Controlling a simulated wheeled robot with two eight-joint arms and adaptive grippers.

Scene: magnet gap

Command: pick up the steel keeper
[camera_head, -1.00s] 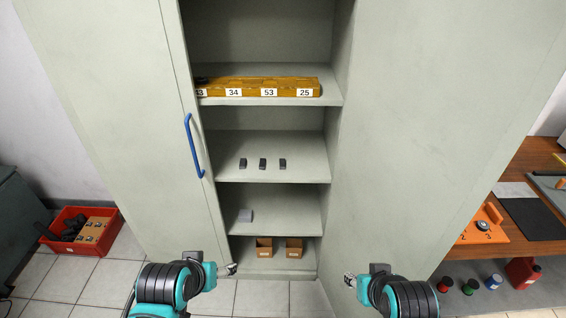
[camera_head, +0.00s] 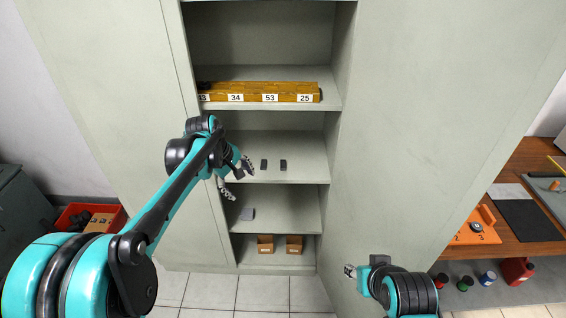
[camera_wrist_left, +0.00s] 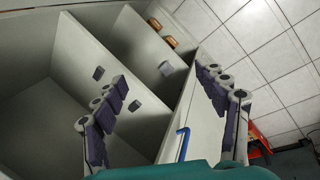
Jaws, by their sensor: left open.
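A light grey block (camera_head: 247,213), which may be the steel keeper, sits on the shelf below the middle one; it also shows in the left wrist view (camera_wrist_left: 166,68). My left gripper (camera_head: 240,180) is open and empty at the cabinet's left opening, near the middle shelf's front edge. In the left wrist view the grey block lies between its spread fingers. My right gripper (camera_head: 350,271) is low, in front of the cabinet.
Two small cardboard boxes (camera_head: 265,244) stand on the bottom shelf. A numbered yellow rack (camera_head: 253,92) lies on the upper shelf. The left door carries a blue handle, seen in the wrist view (camera_wrist_left: 183,144). A red crate (camera_head: 72,216) is at left, a workbench (camera_head: 530,165) at right.

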